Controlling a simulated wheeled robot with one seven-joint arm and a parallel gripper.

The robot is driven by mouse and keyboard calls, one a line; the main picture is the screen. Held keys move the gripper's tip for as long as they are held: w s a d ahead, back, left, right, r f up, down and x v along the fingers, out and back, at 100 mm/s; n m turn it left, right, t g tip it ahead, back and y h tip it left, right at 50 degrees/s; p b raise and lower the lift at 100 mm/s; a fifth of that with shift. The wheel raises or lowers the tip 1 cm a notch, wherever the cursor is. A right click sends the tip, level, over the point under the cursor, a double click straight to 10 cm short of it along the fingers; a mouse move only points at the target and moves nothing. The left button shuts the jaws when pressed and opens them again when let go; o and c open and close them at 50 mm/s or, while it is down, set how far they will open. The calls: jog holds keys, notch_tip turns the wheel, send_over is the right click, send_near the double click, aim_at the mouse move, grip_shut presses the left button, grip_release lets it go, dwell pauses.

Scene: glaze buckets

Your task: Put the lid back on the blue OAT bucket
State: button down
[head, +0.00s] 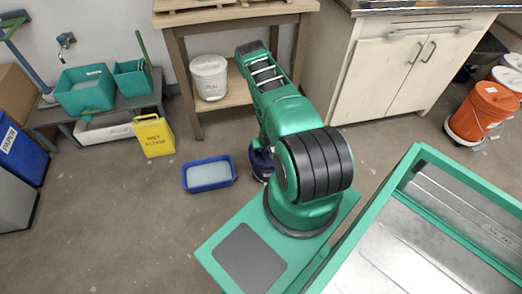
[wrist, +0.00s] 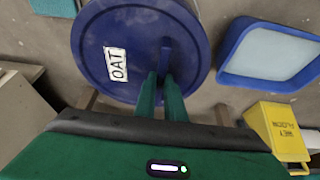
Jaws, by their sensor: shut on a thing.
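The round blue lid (wrist: 110,30) with a white OAT label fills the upper middle of the wrist view. My gripper (wrist: 160,80) is shut on the raised blue grip (wrist: 165,52) of this lid. In the head view, part of a dark blue bucket (head: 261,164) shows on the floor just left of my arm, which hides the rest of it. My gripper and the lid's edge cannot be made out in the head view. I cannot tell whether the lid sits on the bucket or is held above it.
A blue tray (head: 209,174) with pale contents lies left of the bucket; a yellow wet-floor bucket (head: 153,136) stands beyond it. A white bucket (head: 209,77) stands on the wooden table's lower shelf. An orange bucket (head: 484,112) is at the far right.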

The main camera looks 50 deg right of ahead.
jog(key=shift+f, duration=0.45)
dwell(1.0)
jog(key=c, duration=1.3)
grip_release()
jog(key=shift+s+r, duration=0.1)
jog(key=shift+r, duration=3.4)
grip_shut()
jog(key=shift+f, duration=2.5)
